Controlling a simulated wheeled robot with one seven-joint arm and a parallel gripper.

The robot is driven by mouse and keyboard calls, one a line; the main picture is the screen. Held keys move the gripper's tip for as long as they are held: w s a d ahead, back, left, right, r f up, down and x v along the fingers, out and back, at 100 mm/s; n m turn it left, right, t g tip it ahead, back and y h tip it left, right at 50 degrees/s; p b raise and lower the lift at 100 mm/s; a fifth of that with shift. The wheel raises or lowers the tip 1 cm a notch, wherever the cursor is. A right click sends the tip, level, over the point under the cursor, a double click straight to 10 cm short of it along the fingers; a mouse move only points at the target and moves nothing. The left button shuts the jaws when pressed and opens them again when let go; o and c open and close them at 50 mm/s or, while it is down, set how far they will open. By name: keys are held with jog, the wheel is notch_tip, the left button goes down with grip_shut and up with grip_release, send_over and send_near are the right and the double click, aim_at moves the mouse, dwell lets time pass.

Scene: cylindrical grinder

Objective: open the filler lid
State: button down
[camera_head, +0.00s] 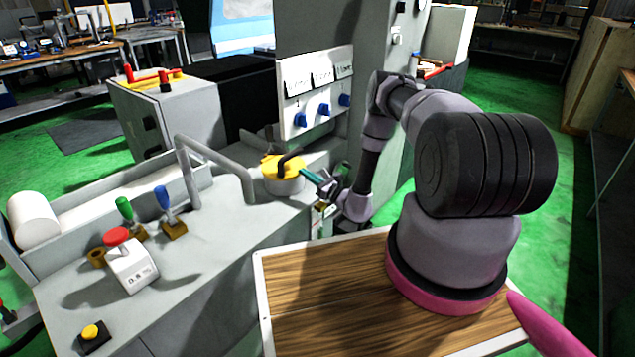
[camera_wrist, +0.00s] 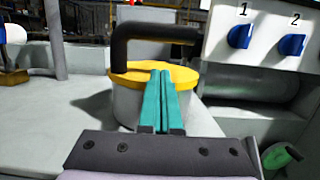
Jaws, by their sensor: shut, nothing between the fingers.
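The filler is a short grey cylinder (camera_wrist: 125,106) standing on the machine's grey top, with a yellow lid (camera_wrist: 130,72) on it. The lid has a black bent handle (camera_wrist: 150,32) rising above it. The lid looks seated flat on the cylinder. In the head view the yellow lid (camera_head: 272,167) is near the middle, left of my gripper (camera_head: 312,175). My gripper's teal fingers (camera_wrist: 160,75) are shut together with nothing between them. Their tips overlap the lid's near edge below the handle in the wrist view; I cannot tell whether they touch it.
A panel with blue knobs (camera_wrist: 240,37) stands behind and right of the filler. A grey bent rail (camera_head: 215,160) stands to its left. A red button box (camera_head: 130,262), green lever (camera_head: 126,210) and blue lever (camera_head: 163,198) are on the machine top at left.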

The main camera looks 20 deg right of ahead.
aim_at(283, 159)
jog(key=shift+w+a+r, duration=0.2)
jog(key=shift+w+r, duration=0.1)
jog(key=shift+r, duration=0.25)
jog(key=shift+w+a+r, duration=0.2)
jog(key=shift+w+r, duration=0.05)
jog(key=shift+r, duration=0.3)
jog(key=shift+w+a+r, duration=0.2)
jog(key=shift+w+r, duration=0.1)
jog(key=shift+r, duration=0.25)
jog(key=shift+r, duration=0.15)
